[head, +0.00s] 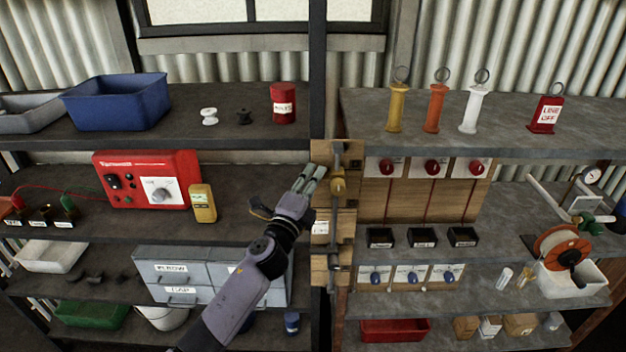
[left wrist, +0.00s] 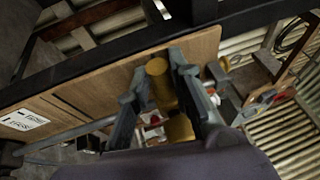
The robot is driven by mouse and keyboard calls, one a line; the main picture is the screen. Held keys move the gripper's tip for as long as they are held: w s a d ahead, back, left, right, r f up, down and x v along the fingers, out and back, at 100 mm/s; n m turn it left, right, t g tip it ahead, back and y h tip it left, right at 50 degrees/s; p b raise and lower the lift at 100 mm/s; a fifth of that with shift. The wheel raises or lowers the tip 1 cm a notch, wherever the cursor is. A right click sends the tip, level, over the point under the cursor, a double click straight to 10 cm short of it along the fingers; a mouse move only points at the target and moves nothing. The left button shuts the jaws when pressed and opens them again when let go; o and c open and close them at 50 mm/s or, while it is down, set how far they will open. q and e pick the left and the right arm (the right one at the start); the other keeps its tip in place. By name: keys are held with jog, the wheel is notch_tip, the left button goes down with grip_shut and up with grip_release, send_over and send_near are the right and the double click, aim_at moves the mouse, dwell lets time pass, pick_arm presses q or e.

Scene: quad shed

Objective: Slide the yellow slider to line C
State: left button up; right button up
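The yellow slider (head: 338,187) sits on a vertical grey rail fixed to a wooden board (head: 321,262) on the dark post, in the upper part of the rail. My left gripper (head: 309,178) is just left of it, fingers pointing up and right. In the left wrist view the fingers (left wrist: 158,88) are apart, with the slider's yellow knob (left wrist: 157,72) between their tips. Another yellow part (left wrist: 180,128) shows nearer the palm. I cannot tell whether the fingers touch the knob. A white label (head: 320,227) on the board is too small to read. My right gripper is out of view.
Right of the rail, a wooden panel (head: 400,200) carries several red knobs above small black bins (head: 422,237). Blue-knobbed units (head: 411,276) are below. The dark post (head: 318,70) rises behind my gripper. A red box (head: 150,180) and yellow meter (head: 202,203) stand left.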

pick_arm(q)
grip_shut()
dwell(0.4)
notch_tip(320, 180, down, 13)
jog(key=b, duration=1.2)
jog(key=shift+r, duration=0.2)
jog(key=o, duration=0.5)
grip_release()
jog(key=shift+r, duration=0.25)
jog(key=shift+s, duration=0.1)
